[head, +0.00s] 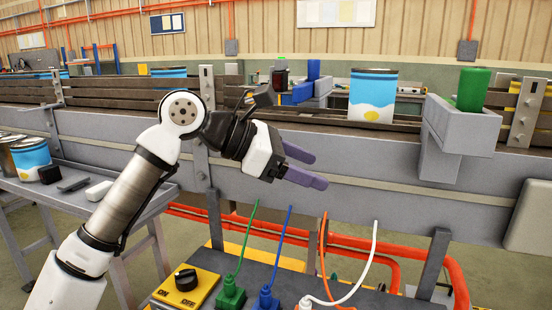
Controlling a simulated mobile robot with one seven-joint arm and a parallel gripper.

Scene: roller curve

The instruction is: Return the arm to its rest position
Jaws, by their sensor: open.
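My gripper (308,167) is in the middle of the head view, at the end of my white and black arm. Its two purple-grey fingers point right and slightly down. There is a gap between them and nothing is held. The gripper is in front of the grey side rail (370,170) of the conveyor, and I cannot tell how far it is from the rail. My arm reaches up from the lower left, bends at a round joint and comes down to the right.
Below are green (230,293), blue (265,297) and other cables and a yellow switch box (187,287). A side table (110,207) at left holds cans.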

